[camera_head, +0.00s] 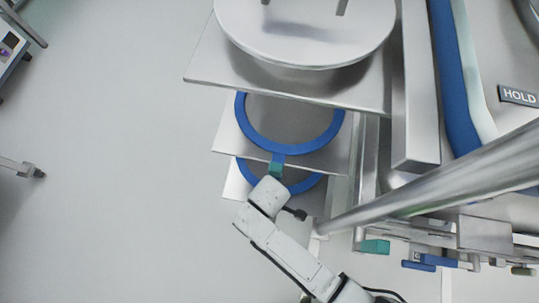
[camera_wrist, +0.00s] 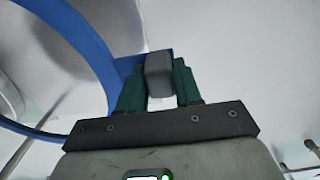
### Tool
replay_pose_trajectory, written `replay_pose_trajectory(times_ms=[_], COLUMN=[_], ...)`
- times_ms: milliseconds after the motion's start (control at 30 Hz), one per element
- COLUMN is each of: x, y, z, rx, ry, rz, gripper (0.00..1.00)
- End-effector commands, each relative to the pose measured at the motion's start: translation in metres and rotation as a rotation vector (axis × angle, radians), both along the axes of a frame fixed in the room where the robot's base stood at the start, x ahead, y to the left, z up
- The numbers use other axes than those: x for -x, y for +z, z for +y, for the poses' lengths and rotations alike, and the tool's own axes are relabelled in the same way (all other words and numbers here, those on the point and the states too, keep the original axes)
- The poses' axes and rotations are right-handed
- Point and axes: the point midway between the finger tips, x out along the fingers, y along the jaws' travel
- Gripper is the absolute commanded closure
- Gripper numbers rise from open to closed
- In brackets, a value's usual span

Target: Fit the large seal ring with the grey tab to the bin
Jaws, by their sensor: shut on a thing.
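A blue seal ring (camera_head: 244,125) lies over a metal shelf plate in the head view, its tab pointing toward my gripper. In the wrist view, the ring (camera_wrist: 92,35) curves off to the upper left. Its grey tab (camera_wrist: 159,75) sits between my gripper's green fingers. My gripper (camera_head: 276,168) is shut on this tab; in the wrist view the fingers (camera_wrist: 160,82) stand on either side of it. Whether the ring touches the plate cannot be told. A second blue ring (camera_head: 307,184) shows on the lower plate, partly hidden by the upper plate and my gripper. I cannot identify the bin.
Stacked metal plates (camera_head: 225,143) stand close together, with a round metal lid-like piece (camera_head: 305,50) on the top one. A metal post (camera_head: 415,90) and a panel with a HOLD sign (camera_head: 518,96) are on the right.

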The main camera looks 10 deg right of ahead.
Motion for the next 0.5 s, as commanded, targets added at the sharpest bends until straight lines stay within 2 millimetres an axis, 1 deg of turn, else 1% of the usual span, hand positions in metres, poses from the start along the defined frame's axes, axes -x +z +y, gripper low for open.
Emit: replay_pose_trajectory(times_ms=[33,500], x=[0.000,0.000], y=[0.006,0.026], z=[0.000,0.000], rx=[0.000,0.000], ry=[0.000,0.000], rz=[-0.001,-0.001], gripper=[1.00,1.00])
